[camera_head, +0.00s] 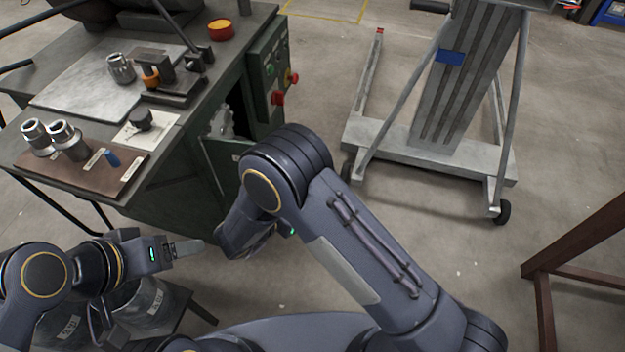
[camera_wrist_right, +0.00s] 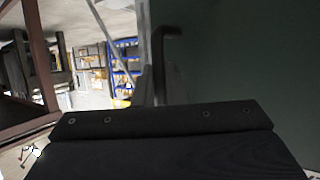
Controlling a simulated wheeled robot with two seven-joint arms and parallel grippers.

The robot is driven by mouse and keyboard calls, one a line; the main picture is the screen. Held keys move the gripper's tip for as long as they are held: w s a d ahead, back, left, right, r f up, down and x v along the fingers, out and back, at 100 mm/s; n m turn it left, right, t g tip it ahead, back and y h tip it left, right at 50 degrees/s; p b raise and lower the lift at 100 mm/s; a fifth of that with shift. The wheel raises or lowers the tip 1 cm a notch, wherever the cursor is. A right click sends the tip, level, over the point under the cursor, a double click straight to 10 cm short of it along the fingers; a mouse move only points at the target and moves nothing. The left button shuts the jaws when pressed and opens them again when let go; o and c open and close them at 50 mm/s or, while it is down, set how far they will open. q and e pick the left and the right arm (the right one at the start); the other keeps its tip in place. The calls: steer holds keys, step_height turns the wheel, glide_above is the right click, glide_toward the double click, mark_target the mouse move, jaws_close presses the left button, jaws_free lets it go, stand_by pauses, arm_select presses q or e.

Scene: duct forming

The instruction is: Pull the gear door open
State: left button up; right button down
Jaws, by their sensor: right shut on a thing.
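The gear door (camera_head: 226,164) is a dark green panel on the side of the machine cabinet. It stands partly open, with a dark gap and metal parts showing above its edge. In the right wrist view, a dark green surface (camera_wrist_right: 245,55) fills the right side, with a dark bent bar (camera_wrist_right: 168,35) that looks like its handle beside it. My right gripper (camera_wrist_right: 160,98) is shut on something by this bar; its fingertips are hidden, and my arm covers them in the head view.
The machine's bench top (camera_head: 85,85) carries metal fittings and a clamp block. A button panel (camera_head: 275,75) sits beside the door opening. A grey wheeled stand (camera_head: 435,135) is at the upper right, a brown frame (camera_head: 545,270) at the right. Floor between them is clear.

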arm_select(q)
steer(key=shift+r+p, duration=0.5)
steer(key=shift+r, duration=0.15)
arm_select(e)
steer(key=shift+m+g+h, duration=0.4)
steer(key=shift+m+h, duration=0.1)
steer(key=shift+s+a, duration=0.45)
steer(key=shift+s, duration=0.35)
steer(key=shift+s+a, duration=0.45)
steer(key=shift+s, duration=0.3)
steer(key=shift+s+a, duration=0.45)
steer(key=shift+s, duration=0.35)
steer(key=c, duration=1.8)
jaws_free()
arm_select(q)
steer(key=shift+r, duration=0.1)
arm_select(e)
steer(key=shift+r, duration=0.15)
